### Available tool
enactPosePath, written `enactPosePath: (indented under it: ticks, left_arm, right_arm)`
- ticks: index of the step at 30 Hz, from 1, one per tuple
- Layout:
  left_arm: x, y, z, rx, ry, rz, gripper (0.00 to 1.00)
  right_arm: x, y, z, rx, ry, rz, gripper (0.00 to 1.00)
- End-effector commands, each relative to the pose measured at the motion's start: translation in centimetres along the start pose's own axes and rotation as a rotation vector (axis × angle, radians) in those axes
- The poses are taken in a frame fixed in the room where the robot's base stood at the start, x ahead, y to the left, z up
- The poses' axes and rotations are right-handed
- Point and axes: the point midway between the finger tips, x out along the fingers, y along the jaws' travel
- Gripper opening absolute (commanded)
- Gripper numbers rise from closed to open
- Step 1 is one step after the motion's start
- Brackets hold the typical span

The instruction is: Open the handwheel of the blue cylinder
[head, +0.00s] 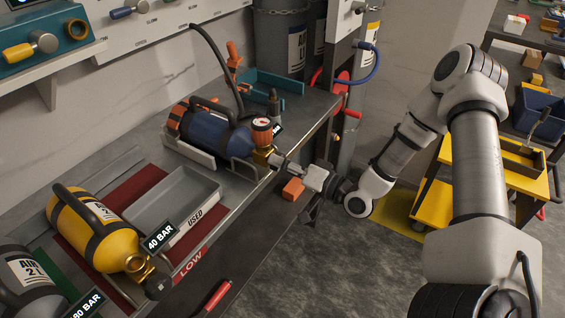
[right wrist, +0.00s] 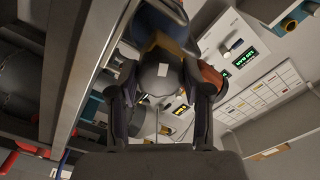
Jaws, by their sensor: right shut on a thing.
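The blue cylinder (head: 205,131) lies on its side in a grey cradle on the bench, with a black carry handle, a brass valve (head: 263,156) and a red-rimmed gauge (head: 263,129) at its right end. My right gripper (head: 282,164) reaches in from the right and is shut at the valve end. In the right wrist view its two fingers stand on either side of the dark round handwheel (right wrist: 160,80), which bears a pale patch. In the head view the fingers mostly hide the handwheel. My left gripper is not in view.
A yellow cylinder (head: 95,228) and a grey one (head: 30,280) lie to the left, with a grey tray (head: 178,198) marked USED between yellow and blue. A yellow cart (head: 505,165) stands at right.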

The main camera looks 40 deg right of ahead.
Motion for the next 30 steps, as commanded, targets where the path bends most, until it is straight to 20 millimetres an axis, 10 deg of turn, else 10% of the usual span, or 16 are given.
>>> enactPosePath:
  ticks: [30]
  left_arm:
    - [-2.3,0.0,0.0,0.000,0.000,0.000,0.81]
  right_arm:
    - [0.0,0.1,-0.1,-0.962,-0.004,0.000,0.14]
